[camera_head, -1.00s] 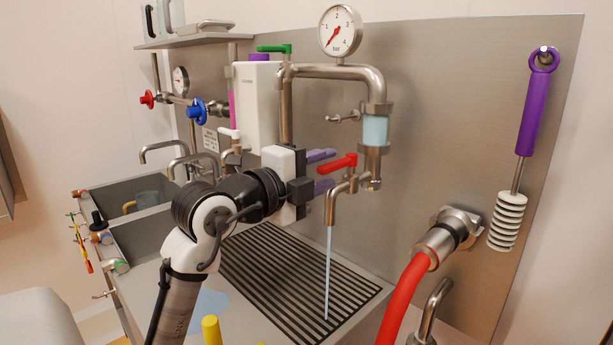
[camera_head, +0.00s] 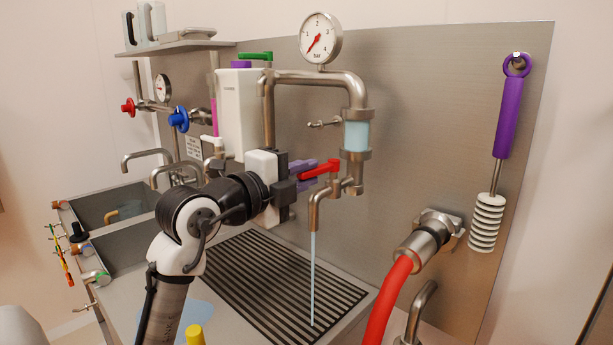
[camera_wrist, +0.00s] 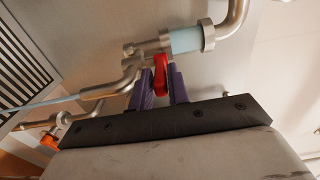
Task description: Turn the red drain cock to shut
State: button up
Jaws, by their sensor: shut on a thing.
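The red drain cock (camera_head: 327,168) sits on the steel drain pipe below the sight glass. Its lever points to the left in the head view. My gripper (camera_head: 308,170) has its purple fingers shut on the lever. In the wrist view the red lever (camera_wrist: 161,72) stands between the two purple fingers (camera_wrist: 162,88). The drain spout (camera_head: 315,208) points down and a thin pale-blue stream (camera_head: 313,275) runs from it onto the slotted grate (camera_head: 285,285).
A red hose (camera_head: 388,300) joins a coupling at the right. A purple-handled brush (camera_head: 508,120) hangs on the panel.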

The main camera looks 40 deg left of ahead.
jog(key=shift+a, duration=0.65)
jog(key=shift+w, duration=0.1)
jog(key=shift+w+a, duration=0.3)
jog(key=shift+a, duration=0.55)
jog(key=shift+w+a, duration=0.6)
jog(key=shift+a, duration=0.1)
jog(key=shift+w, duration=0.1)
